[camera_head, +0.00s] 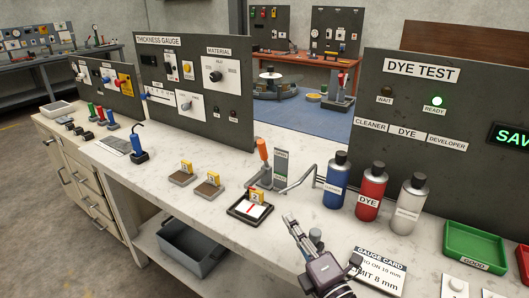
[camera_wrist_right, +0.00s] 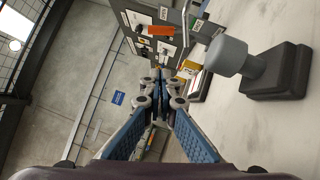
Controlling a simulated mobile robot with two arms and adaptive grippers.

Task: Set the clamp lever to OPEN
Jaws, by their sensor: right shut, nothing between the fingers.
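The clamp lever has an orange handle (camera_head: 263,149) that stands nearly upright, tilted slightly left, on a grey clamp stand (camera_head: 262,178) at the middle of the bench. A small label plate (camera_head: 281,165) stands beside it; its text is too small to read. My right gripper (camera_head: 291,219) is shut and empty, in front of the clamp and to its lower right, apart from the lever. In the right wrist view the orange handle (camera_wrist_right: 160,30) shows beyond my shut fingertips (camera_wrist_right: 160,76). My left gripper is not in view.
Blue (camera_head: 336,183), red (camera_head: 371,192) and white (camera_head: 409,199) bottles stand to the right. A grey-headed, black-based object (camera_wrist_right: 226,57) is close beside my right gripper. The bench left of the tagged blocks is partly clear.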

